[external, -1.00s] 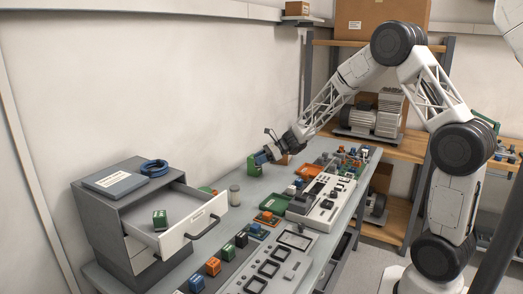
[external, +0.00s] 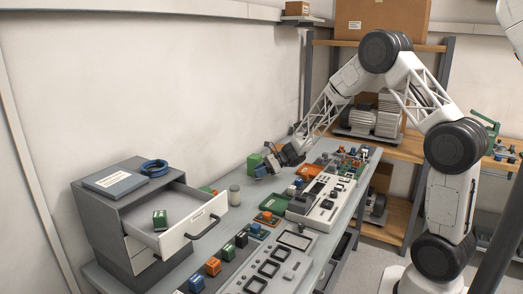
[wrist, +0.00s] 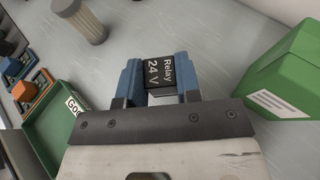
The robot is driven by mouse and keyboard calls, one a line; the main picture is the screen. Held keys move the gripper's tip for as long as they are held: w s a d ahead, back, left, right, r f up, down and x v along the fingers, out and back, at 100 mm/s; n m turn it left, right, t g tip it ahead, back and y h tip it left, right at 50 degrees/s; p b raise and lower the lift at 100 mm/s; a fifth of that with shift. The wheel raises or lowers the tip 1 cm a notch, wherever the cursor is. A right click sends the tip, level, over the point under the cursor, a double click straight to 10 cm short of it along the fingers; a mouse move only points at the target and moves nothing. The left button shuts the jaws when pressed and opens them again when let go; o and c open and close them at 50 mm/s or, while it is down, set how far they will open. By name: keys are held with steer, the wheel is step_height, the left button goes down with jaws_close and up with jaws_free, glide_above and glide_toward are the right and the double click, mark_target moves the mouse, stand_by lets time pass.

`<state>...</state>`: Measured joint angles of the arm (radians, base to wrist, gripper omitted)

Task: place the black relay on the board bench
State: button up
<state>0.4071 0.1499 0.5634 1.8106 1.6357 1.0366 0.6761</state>
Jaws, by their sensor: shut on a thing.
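The black relay (wrist: 160,72), lettered "Relay 24 V", is between the two blue fingers of my gripper (wrist: 159,85) in the wrist view. The fingers are shut on its sides. In the external view my gripper (external: 262,173) is low over the far part of the long grey bench (external: 252,192); the relay cannot be made out there. The bench's bare grey top (wrist: 210,30) shows beyond the relay in the wrist view. Whether the relay touches the bench cannot be told.
A green box (wrist: 287,80) stands close to the right in the wrist view. A green tray (wrist: 80,112) is at left and a capped jar (wrist: 82,20) at upper left. In the external view, an open drawer (external: 190,228) and a white test unit (external: 322,203) flank the free strip.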

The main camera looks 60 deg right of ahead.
mark_target(259, 179)
steer(key=shift+f, duration=1.85)
steer(key=shift+f, duration=0.1)
steer(key=o, duration=0.9)
steer(key=shift+v, duration=6.05)
